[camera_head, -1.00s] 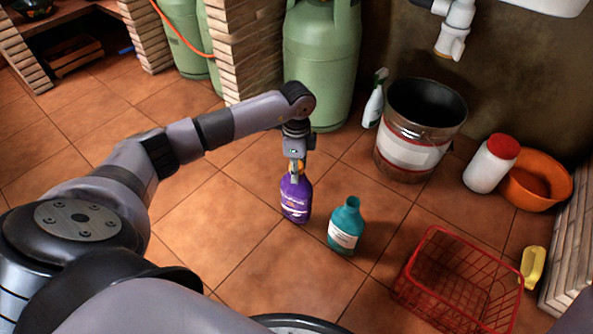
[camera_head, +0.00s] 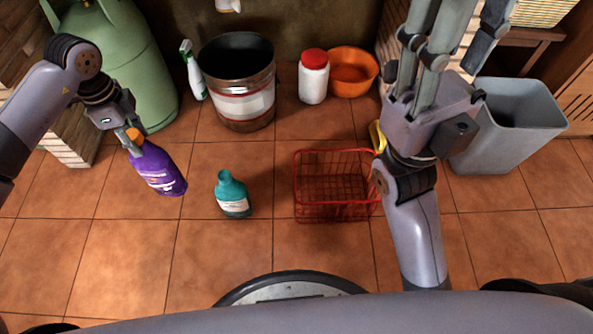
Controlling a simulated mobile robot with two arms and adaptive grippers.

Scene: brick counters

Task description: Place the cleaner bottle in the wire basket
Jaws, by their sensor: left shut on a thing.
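A purple bottle (camera_head: 158,168) with an orange top hangs tilted at the left, its base toward the lower right. My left gripper (camera_head: 132,140) is shut on its top. The red wire basket (camera_head: 335,213) stands empty on the tiles right of the middle, well to the right of the purple bottle. My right gripper (camera_head: 455,45) is raised at the upper right, its fingers spread and empty, pointing up. Its arm covers the basket's right edge. A teal bottle (camera_head: 232,195) stands upright between the purple bottle and the basket.
A metal bucket (camera_head: 240,95), white spray bottle (camera_head: 192,72), red-lidded white jar (camera_head: 313,78) and orange bowl (camera_head: 352,72) stand at the back. A green gas cylinder (camera_head: 125,60) is behind my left gripper. A grey bin (camera_head: 500,130) stands right. Front tiles are clear.

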